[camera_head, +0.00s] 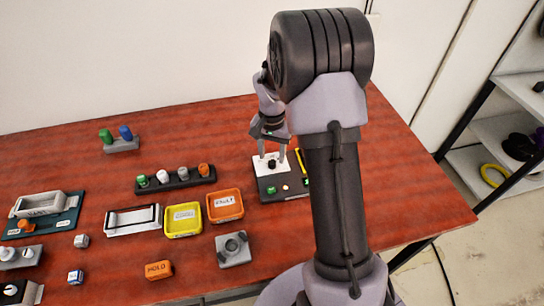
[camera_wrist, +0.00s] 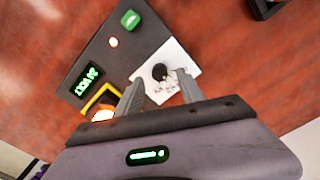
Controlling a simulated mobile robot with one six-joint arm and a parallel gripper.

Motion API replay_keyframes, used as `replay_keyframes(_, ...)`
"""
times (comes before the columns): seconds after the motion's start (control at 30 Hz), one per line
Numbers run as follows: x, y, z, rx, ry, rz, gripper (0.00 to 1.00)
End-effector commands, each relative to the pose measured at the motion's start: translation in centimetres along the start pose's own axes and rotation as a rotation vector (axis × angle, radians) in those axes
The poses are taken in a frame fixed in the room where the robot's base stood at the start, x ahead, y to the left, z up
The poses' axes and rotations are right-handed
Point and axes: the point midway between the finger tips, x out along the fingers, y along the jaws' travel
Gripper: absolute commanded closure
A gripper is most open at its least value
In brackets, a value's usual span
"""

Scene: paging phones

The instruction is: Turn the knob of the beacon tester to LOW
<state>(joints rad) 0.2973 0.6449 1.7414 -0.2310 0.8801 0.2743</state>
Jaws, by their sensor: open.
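The beacon tester, by its look, is a dark box (camera_head: 272,186) under my gripper at the right of the table; it also shows in the wrist view (camera_wrist: 119,62). It has a white panel (camera_wrist: 180,58) with a black knob (camera_wrist: 160,72). The panel's markings are partly hidden and too small to read, so I cannot tell the knob's setting. My gripper (camera_head: 271,154) is open above the panel. In the wrist view its fingertips (camera_wrist: 158,83) are on either side of the knob, apart from it as far as I can tell.

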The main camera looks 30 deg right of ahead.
Motion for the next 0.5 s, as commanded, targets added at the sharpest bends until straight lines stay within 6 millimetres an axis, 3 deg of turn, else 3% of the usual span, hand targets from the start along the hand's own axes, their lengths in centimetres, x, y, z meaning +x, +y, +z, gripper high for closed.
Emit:
replay_keyframes(0.03,-2.2,-0.1,-0.1,0.001,0.004,-0.003,0.54)
replay_keyframes(0.23,-9.2,-0.1,-0.1,0.001,0.005,-0.002,0.54)
replay_keyframes(0.4,-13.2,0.0,-0.1,0.001,0.003,-0.001,0.54)
replay_keyframes(0.5,-14.3,0.0,0.0,0.001,0.002,0.000,0.54)
